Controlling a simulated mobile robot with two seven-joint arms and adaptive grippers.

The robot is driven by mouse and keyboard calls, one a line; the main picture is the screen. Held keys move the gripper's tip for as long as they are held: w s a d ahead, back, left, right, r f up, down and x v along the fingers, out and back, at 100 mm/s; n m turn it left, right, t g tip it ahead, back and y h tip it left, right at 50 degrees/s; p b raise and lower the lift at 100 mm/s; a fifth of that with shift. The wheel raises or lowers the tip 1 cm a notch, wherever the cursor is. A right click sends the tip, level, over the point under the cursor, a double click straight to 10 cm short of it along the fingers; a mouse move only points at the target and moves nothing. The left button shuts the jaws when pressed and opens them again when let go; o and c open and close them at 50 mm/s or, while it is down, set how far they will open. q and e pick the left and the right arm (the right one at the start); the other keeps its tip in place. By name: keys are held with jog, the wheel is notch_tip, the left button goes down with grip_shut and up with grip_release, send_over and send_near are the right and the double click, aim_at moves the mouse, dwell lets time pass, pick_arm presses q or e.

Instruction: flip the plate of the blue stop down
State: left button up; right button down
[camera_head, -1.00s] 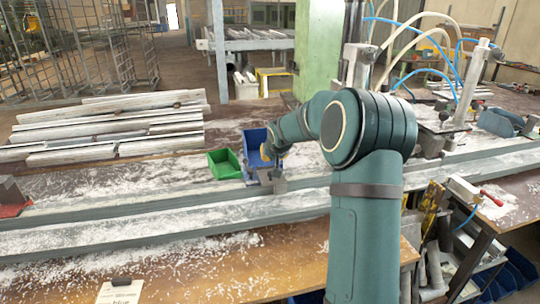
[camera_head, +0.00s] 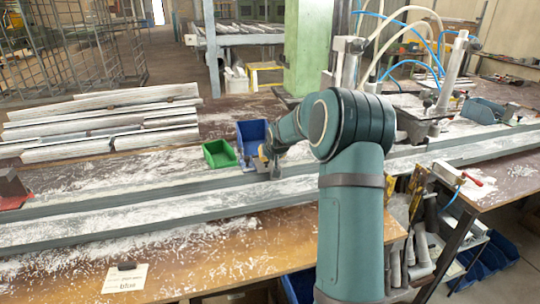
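My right arm reaches in from the bottom right over the long grey rail (camera_head: 120,207). Its gripper (camera_head: 268,160) is small and far off, low at the rail in front of the blue bin. A small grey piece (camera_head: 275,172) shows at its fingertips; it may be the stop's plate, but I cannot tell its angle or whether the fingers hold it. No blue stop body shows clearly; the arm and gripper cover part of that spot. A card (camera_head: 125,279) on the front bench reads "blue". My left gripper is not in view.
A green bin (camera_head: 219,154) and a blue bin (camera_head: 252,132) stand behind the rail. A dark stop with a red base (camera_head: 14,201) is at the left end. Metal profiles (camera_head: 100,125) lie at the back left. A red-handled clamp (camera_head: 471,179) is at the right.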

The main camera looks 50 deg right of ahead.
jog(key=shift+s+a+f, duration=0.1)
jog(key=shift+s+f, duration=0.05)
jog(key=shift+f, duration=0.15)
dwell(0.5)
notch_tip(320, 180, up, 5)
jog(key=p, duration=0.2)
jog(key=shift+f+p, duration=0.15)
jog(key=shift+p, duration=0.2)
jog(key=s+a+f, duration=0.4)
jog(key=s+a, duration=0.1)
jog(key=s, duration=0.3)
jog(key=shift+b, duration=0.3)
jog(key=shift+f, duration=0.1)
